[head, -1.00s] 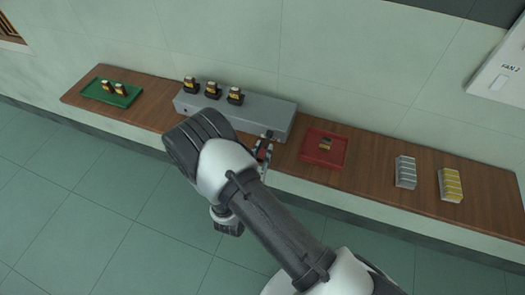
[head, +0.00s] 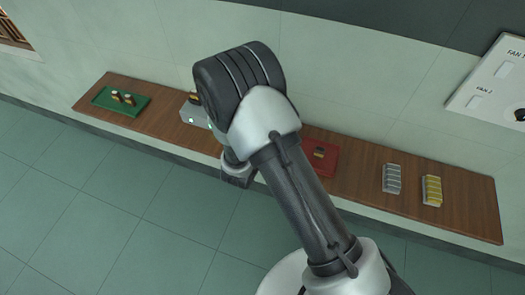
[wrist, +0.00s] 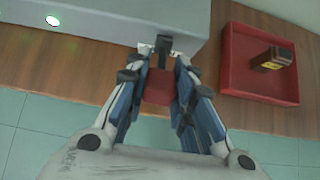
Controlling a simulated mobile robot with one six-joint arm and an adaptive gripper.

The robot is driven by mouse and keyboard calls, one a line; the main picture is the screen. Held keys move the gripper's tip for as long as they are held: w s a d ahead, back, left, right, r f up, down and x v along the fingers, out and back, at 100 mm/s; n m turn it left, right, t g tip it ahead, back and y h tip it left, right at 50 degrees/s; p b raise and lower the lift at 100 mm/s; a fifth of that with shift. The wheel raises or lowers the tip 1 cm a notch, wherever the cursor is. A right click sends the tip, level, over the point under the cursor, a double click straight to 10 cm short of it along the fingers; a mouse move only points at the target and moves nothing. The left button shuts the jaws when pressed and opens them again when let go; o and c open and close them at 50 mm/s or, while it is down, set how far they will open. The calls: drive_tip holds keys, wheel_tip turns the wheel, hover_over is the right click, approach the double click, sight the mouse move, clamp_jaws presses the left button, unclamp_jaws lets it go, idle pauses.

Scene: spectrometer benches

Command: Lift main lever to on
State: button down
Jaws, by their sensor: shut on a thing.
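The grey box (wrist: 110,18) with the main lever crosses the top of the wrist view. The dark main lever (wrist: 163,43) shows at its front edge, between the fingertips of my gripper (wrist: 164,54), which is shut on it. A dark red patch shows between the fingers; I cannot tell what it is. In the head view my arm hides the gripper, the lever and most of the grey box (head: 192,113). A green lamp (wrist: 53,21) glows on the box front in the wrist view. The lever's exact angle is unclear.
A red tray (wrist: 233,80) holds a dark block with a yellow label (wrist: 272,60). On the wooden bench (head: 350,195) are a green tray (head: 138,107) with small blocks, a grey block (head: 392,179) and a yellow block (head: 432,190). A white fan panel (head: 490,80) hangs on the wall.

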drive_tip(key=shift+w+r+g, duration=0.1)
drive_tip(key=shift+r+g, duration=0.05)
drive_tip(key=shift+g, duration=0.15)
drive_tip(key=c, duration=1.4)
unclamp_jaws()
drive_tip(key=shift+o, duration=0.2)
drive_tip(key=v, duration=1.2)
drive_tip(key=shift+d, duration=0.1)
